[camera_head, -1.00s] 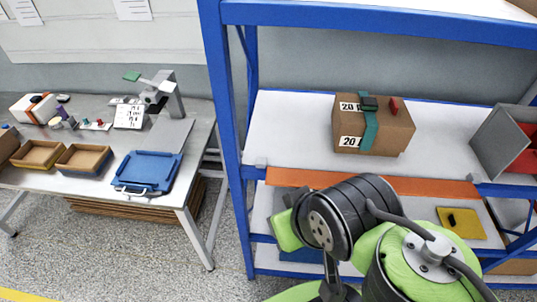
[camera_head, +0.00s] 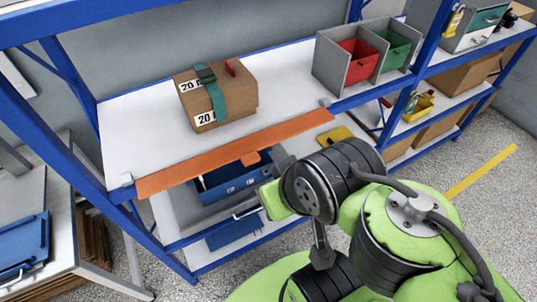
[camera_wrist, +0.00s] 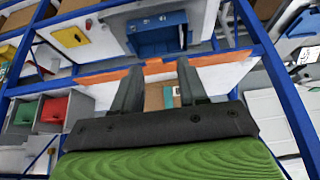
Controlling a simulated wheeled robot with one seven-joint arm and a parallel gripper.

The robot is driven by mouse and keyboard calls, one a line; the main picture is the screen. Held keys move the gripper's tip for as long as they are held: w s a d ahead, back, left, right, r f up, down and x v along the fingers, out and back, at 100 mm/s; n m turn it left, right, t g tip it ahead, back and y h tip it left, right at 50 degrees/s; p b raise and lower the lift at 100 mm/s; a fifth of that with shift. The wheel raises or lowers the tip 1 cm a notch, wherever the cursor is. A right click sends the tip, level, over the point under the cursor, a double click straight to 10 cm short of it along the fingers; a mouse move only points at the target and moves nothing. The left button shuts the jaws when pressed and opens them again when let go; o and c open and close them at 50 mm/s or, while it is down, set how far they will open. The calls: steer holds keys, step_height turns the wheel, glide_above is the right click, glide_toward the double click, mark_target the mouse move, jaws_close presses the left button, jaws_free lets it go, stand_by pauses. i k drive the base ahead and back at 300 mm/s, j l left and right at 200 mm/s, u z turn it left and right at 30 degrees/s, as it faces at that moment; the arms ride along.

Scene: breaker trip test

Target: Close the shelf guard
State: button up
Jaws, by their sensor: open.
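The shelf guard (camera_head: 215,158) is a long orange strip along the front edge of the white upper shelf (camera_head: 130,132), with a small orange tab (camera_head: 250,158) at its middle. A cardboard box (camera_head: 237,100) with a green strap sits on the shelf behind it. In the wrist view, the orange guard (camera_wrist: 215,61) runs across beyond the fingertips. My gripper (camera_wrist: 159,70) is open and empty, its two dark fingers to either side of the tab's place in the picture. I cannot tell whether they touch the guard. In the head view my arm hides the gripper.
A blue drawer-like case (camera_head: 235,180) sits below the guard. Grey bins with a red bin (camera_head: 358,62) and a green bin (camera_head: 395,50) stand at the shelf's right. A blue upright post (camera_head: 60,120) stands at left, near a table with a blue tray (camera_head: 22,245).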

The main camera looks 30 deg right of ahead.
mark_target(246, 149)
steer(key=k+j, duration=0.1)
steer(key=j, duration=1.25)
steer(key=k+z, duration=0.05)
